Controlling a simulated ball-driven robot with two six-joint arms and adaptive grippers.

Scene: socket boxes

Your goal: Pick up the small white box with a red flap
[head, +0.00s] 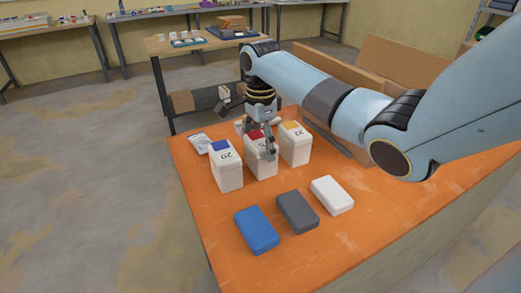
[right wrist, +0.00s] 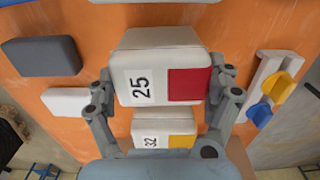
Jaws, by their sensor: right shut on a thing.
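The small white box with a red flap (head: 262,165) stands upright in the middle of a row of three on the orange table. In the right wrist view this box (right wrist: 140,88) shows the number 25 beside its red flap. My right gripper (head: 259,147) comes down on it from above. Its fingers (right wrist: 163,80) are closed against opposite sides of the box. The box seems to rest on the table; I see no clear gap under it. My left gripper is not in view.
A blue-flap box (head: 227,173) stands left and a yellow-flap box (head: 295,150) right, both close by. Blue (head: 256,230), grey (head: 297,212) and white (head: 332,195) blocks lie in front. A white part with yellow and blue pieces (right wrist: 262,90) lies behind.

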